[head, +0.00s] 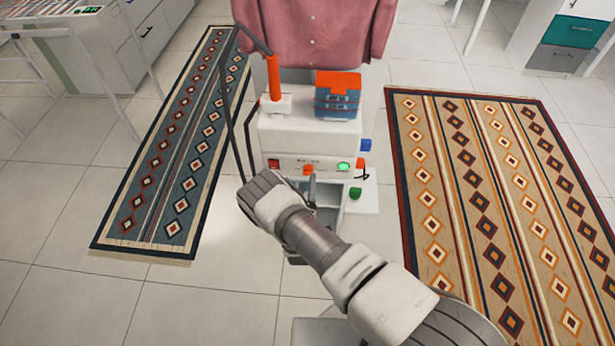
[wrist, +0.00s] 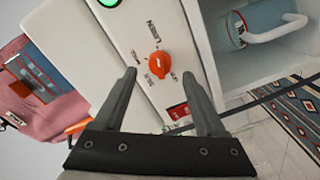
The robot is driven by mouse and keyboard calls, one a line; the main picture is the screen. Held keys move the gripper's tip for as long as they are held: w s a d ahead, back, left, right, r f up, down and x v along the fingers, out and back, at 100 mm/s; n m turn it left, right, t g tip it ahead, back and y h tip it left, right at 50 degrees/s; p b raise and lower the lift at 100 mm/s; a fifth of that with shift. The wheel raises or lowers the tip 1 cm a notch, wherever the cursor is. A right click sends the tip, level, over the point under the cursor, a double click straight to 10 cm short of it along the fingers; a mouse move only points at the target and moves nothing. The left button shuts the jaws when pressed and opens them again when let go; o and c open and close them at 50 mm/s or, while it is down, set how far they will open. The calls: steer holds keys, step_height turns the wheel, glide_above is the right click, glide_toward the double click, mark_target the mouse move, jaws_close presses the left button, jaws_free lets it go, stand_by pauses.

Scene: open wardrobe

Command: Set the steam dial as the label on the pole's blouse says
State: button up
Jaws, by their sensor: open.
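The steam dial (wrist: 158,64) is an orange-red knob on the white front panel of the steamer, with small dark labels around it; I cannot read its setting for certain. In the head view the white steamer (head: 310,138) stands at the centre, and my arm hides part of its front. My gripper (wrist: 163,85) is open and empty, its two fingers on either side of the dial in the wrist view, apparently short of it. The pink blouse (head: 310,30) hangs behind the steamer; its label is not readable. The blouse also shows in the wrist view (wrist: 60,110).
A red switch (wrist: 178,111) is beside the dial, and a green light (head: 344,167) is on the panel. A blue-grey canister (wrist: 262,24) sits in an opening. A dark hose (head: 228,90) loops left of the steamer. Patterned rugs (head: 165,140) lie on both sides.

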steer(key=s, duration=0.8)
steer(key=shift+a, duration=0.1)
steer(key=w+d+r+m+h, duration=0.25)
steer(key=w+r+h, duration=0.25)
steer(key=r, duration=0.4)
steer(key=s+d+r+m+g+h, duration=0.1)
steer(key=d+r+m+g+h, duration=0.4)
steer(key=d+r, duration=0.5)
steer(key=d+r+m+g+h, duration=0.4)
steer(key=r+g, duration=0.3)
steer(key=r, duration=0.6)
steer(key=s+d+r+m+g+y+p, duration=0.1)
steer(key=s+d+r+g+y, duration=0.25)
steer(key=s+r, duration=0.3)
steer(key=s+d+r+m+g+y, duration=0.1)
steer(key=s+d+r+g+y, duration=0.3)
steer(key=s, duration=0.4)
steer(key=s+a+r+n+t+y, duration=0.2)
steer(key=s+a+r+t+y, duration=0.5)
steer(key=s+r, duration=0.2)
steer(key=shift+s+r, duration=0.4)
steer(key=shift+s, duration=0.45)
